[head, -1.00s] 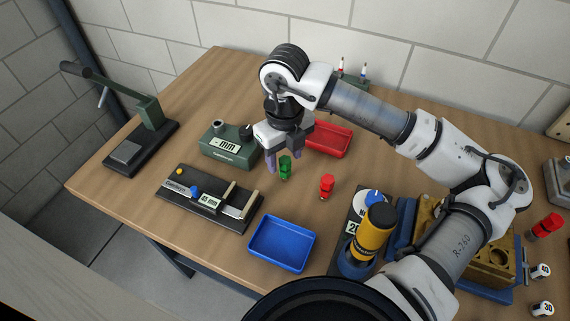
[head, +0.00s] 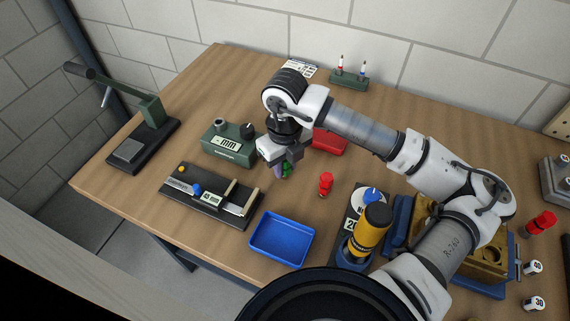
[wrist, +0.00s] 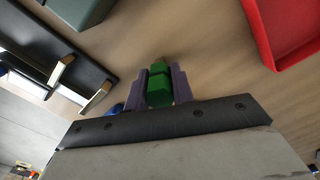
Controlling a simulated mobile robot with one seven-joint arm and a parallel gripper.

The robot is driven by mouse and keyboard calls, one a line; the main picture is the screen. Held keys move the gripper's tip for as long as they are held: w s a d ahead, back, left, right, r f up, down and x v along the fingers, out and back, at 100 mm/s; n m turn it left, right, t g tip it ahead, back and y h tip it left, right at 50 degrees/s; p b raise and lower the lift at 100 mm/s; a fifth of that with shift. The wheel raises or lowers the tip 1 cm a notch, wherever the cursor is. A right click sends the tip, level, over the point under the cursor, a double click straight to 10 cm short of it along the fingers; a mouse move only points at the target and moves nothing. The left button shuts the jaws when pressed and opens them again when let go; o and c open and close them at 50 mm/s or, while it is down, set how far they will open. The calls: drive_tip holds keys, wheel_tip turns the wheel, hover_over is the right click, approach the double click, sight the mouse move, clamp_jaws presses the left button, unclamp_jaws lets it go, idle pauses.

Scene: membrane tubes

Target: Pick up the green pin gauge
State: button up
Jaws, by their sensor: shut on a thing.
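The green pin gauge (wrist: 159,88) stands between the two purple fingers of my gripper (wrist: 160,85) in the wrist view. The fingers touch it from both sides. In the head view my gripper (head: 282,170) is low over the table, and the green pin gauge (head: 287,170) is partly hidden by a finger. My gripper is shut on the green pin gauge. I cannot tell whether its bottom touches the table.
A red pin gauge (head: 325,184) stands to the right. A blue tray (head: 282,241) lies in front and a red tray (head: 330,144) behind. A black measuring fixture (head: 208,196) and a green meter box (head: 228,144) are to the left.

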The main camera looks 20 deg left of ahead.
wheel_tip(320, 180, up, 20)
drive_tip(key=b, duration=0.4)
idle(0.8)
drive_tip(key=shift+f+b, duration=0.4)
